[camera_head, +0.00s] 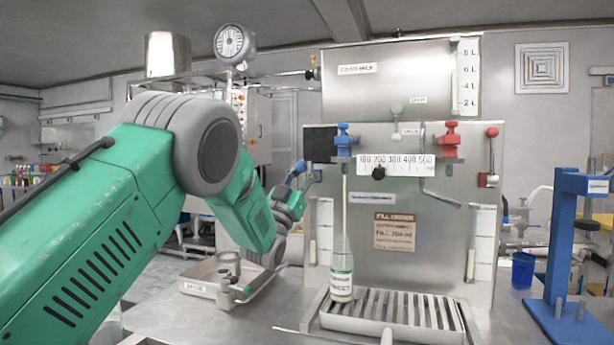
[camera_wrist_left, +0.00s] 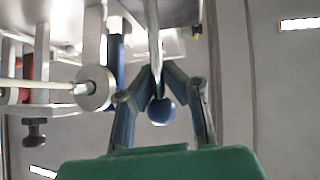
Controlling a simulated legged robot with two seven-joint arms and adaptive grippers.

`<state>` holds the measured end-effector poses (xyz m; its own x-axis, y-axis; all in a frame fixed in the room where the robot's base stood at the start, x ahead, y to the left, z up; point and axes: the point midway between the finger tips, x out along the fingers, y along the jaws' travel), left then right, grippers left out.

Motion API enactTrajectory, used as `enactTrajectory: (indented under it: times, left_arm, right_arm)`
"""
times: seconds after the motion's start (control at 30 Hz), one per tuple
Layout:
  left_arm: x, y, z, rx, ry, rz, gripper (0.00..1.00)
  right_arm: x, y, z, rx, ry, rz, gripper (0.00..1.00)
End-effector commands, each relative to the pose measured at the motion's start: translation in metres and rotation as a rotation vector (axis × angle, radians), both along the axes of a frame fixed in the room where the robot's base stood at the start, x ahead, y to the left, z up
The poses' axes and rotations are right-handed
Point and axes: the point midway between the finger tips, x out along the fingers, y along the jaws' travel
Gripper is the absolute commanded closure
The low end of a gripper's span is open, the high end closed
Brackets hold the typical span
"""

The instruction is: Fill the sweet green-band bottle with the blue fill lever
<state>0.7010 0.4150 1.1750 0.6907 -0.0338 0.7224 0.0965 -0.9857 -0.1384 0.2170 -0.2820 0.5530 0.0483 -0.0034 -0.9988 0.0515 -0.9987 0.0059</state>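The sweet green-band bottle (camera_head: 342,276) stands upright on the slatted drip tray, its label facing me. A thin pale column (camera_head: 345,205), like a stream of liquid, runs from under the blue valve (camera_head: 345,140) down to the bottle's neck. My left gripper (camera_head: 306,172) is at the machine's left side, left of the valve. In the left wrist view, its fingertips (camera_wrist_left: 157,72) close around the metal rod of the blue fill lever, with the blue ball knob (camera_wrist_left: 160,112) between the fingers. The liquid level inside the bottle is hard to make out. My right gripper is not in view.
The drip tray (camera_head: 400,332) is otherwise empty. A red valve (camera_head: 451,139) and a red-knobbed lever (camera_head: 491,133) are on the machine's right. A metal tray (camera_head: 196,286) with small parts lies left. A blue stand (camera_head: 562,245) and blue cup (camera_head: 522,270) are at right.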

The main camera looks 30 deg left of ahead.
Motion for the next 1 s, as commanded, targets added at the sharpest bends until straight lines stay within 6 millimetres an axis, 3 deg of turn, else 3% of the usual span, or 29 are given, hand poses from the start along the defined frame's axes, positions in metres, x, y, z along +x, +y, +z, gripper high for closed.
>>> enactTrajectory:
  times: [0.03,0.33,1.0]
  left_arm:
    - [0.0,0.001,-0.015,-0.006,0.02,0.0,1.0]
    - [0.0,0.0,-0.031,-0.007,0.026,-0.004,1.0]
    - [0.002,-0.002,-0.037,-0.004,0.027,-0.009,1.0]
  right_arm:
    - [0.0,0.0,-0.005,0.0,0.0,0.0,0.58]
    - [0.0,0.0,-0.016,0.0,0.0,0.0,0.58]
    - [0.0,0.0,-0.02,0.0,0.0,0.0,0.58]
